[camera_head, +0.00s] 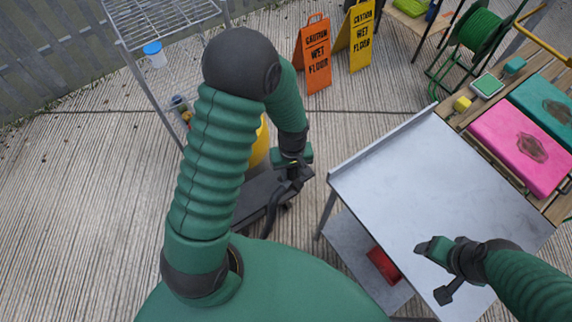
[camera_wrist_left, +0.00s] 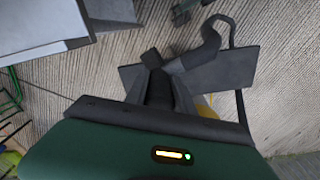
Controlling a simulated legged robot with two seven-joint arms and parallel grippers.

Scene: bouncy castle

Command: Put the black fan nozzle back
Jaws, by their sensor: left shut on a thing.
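My left gripper (camera_head: 292,178) is shut on the black fan nozzle (camera_head: 271,212), low beside the left edge of the metal table. In the left wrist view the curved black nozzle (camera_wrist_left: 208,47) runs up and right from between the fingers of the left gripper (camera_wrist_left: 155,72). A dark flat platform (camera_head: 250,200) lies below, with a yellow body (camera_head: 260,147) partly hidden behind my left arm. The platform also shows in the left wrist view (camera_wrist_left: 230,72). My right gripper (camera_head: 443,271) is open and empty over the metal table.
The grey metal table (camera_head: 400,180) has a bare top; a red object (camera_head: 383,266) sits on its lower shelf. Pink (camera_head: 522,145) and teal mats lie on a wooden bench at right. Wet-floor signs (camera_head: 314,55) and a wire rack (camera_head: 165,20) stand behind. Floor at left is clear.

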